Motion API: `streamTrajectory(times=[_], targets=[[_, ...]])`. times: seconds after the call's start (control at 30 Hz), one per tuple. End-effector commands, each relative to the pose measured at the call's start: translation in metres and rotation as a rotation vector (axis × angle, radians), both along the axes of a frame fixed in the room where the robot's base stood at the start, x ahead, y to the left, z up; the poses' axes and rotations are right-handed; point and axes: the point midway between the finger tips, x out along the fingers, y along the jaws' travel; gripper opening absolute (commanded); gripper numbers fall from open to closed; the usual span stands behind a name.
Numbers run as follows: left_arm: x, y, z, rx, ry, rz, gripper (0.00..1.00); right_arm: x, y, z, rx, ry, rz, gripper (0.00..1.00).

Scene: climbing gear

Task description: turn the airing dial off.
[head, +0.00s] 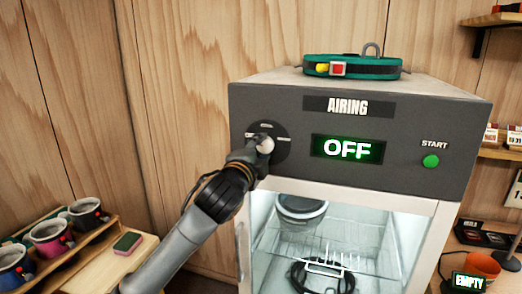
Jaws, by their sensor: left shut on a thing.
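The airing cabinet has a dark grey front panel (405,130) with an "AIRING" label (348,107). Its display (347,150) glows green and reads "OFF". The round black airing dial (280,134) is on the left of the panel, with small light marks around it. My left gripper (262,149) is at the dial's lower left, shut on its pale knob (266,144). The gripper partly hides the dial, and the knob's exact angle is hard to tell. My right gripper is not in view.
A green START button (430,161) is at the panel's right. A teal belt (352,67) lies on top of the cabinet. Behind the clear front are a wire rack (315,243) and a dark coiled item (310,277).

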Motion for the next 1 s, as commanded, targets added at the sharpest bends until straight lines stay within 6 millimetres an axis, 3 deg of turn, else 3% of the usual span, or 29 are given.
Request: streamTrajectory(times=[0.1,0.13,0.2,0.23,0.67,1.0], targets=[[0.000,0.000,0.000,-0.002,0.002,0.000,0.07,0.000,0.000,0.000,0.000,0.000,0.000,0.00],[0.000,0.000,0.000,-0.002,0.002,0.000,0.45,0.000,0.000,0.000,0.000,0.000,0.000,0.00],[0.000,0.000,0.000,-0.002,0.002,0.000,0.59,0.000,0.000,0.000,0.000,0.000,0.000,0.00],[0.000,0.000,0.000,-0.002,0.002,0.000,0.62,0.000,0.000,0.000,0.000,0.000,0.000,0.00],[-0.007,0.002,0.000,0.000,0.000,-0.001,0.62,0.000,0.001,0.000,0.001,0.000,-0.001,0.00],[-0.063,0.021,-0.001,0.001,0.000,-0.001,0.62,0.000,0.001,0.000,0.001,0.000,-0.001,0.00]])
